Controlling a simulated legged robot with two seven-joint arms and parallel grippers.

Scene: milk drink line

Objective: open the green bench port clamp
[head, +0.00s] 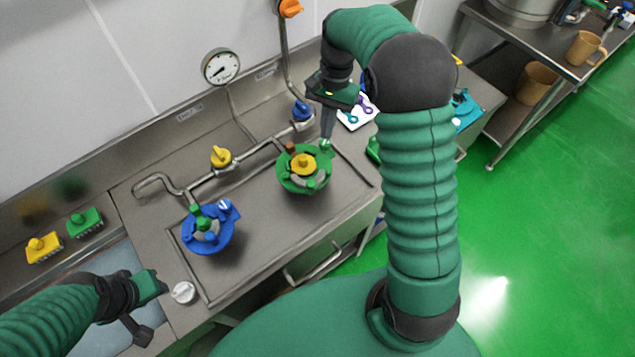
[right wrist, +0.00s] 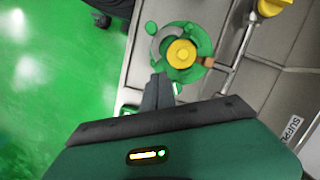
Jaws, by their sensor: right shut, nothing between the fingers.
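The green bench port clamp (head: 304,180) is a green ring around a grey port with a yellow knob (head: 303,162) in its middle. A brown tab sticks out at its far left edge. My right gripper (head: 326,142) is shut and empty, pointing down at the clamp's far right edge, close to a small green part there. In the right wrist view the closed fingers (right wrist: 158,88) end beside the green ring (right wrist: 205,44); I cannot tell whether they touch it. My left gripper (head: 160,284) is at the lower left, far from the clamp; its jaw opening is unclear.
A blue port clamp (head: 208,243) with a green knob sits left of the green one. Pipes with a yellow valve (head: 221,157) and a blue valve (head: 301,111) run behind. A white knob (head: 183,292) is near my left gripper. Brushes (head: 44,247) lie at far left.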

